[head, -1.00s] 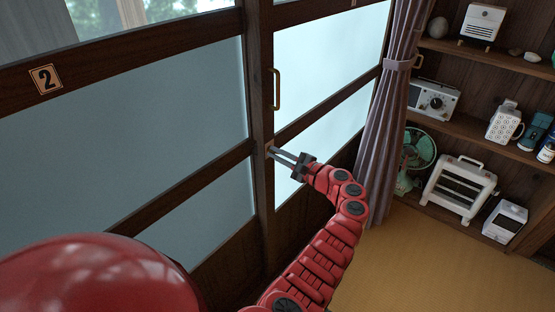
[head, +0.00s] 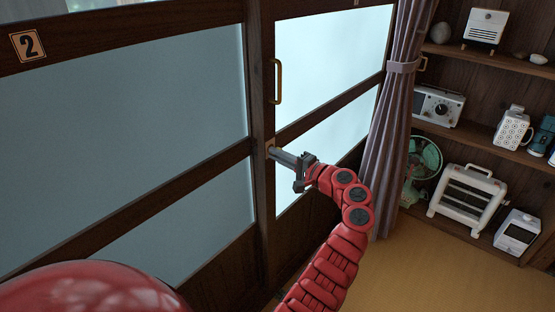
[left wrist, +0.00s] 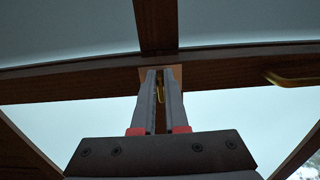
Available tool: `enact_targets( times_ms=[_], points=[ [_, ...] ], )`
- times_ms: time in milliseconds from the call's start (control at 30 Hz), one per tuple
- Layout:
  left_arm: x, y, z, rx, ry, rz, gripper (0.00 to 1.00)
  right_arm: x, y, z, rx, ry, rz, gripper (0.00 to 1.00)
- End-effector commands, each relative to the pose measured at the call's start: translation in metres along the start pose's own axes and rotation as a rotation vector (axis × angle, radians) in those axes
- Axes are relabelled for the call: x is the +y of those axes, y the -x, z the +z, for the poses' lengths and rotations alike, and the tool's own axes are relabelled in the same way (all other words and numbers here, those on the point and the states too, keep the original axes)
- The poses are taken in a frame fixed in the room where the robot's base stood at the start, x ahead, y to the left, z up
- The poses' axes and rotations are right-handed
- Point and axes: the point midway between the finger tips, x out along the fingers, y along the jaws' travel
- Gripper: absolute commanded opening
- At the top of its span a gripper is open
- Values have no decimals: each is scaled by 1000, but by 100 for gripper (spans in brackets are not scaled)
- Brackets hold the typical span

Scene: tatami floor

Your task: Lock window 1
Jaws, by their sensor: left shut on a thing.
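The sliding windows have dark wooden frames and frosted panes. The right-hand window (head: 330,70) has a vertical brass handle (head: 278,82); a label at its top edge is cut off and unreadable. Below the handle, on the upright where the two windows meet, is a small pale lock plate (head: 270,143). My left gripper (head: 273,150) reaches it from the right, fingertips at the plate. In the left wrist view its fingers (left wrist: 160,76) are shut on a small brass lock piece (left wrist: 160,93) in front of the plate. The fingers partly hide the piece. My right gripper is out of view.
The left window carries a label "2" (head: 28,45). A mauve curtain (head: 399,120) hangs right of the windows. Shelves (head: 480,140) with a radio, a fan (head: 425,160) and a heater (head: 468,195) stand at the right. The tatami floor (head: 410,270) is clear.

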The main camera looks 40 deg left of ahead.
Motion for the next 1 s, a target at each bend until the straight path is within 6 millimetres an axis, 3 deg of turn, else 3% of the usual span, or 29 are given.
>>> enact_targets(
  times_ms=[467,500,633,1000],
  points=[
    [2,0,0,-1,12,4,0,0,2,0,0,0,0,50],
    [2,0,0,-1,12,4,17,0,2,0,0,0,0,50],
    [2,0,0,-1,12,3,40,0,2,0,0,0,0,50],
    [0,4,0,1,12,1,41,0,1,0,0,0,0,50]
  ],
)
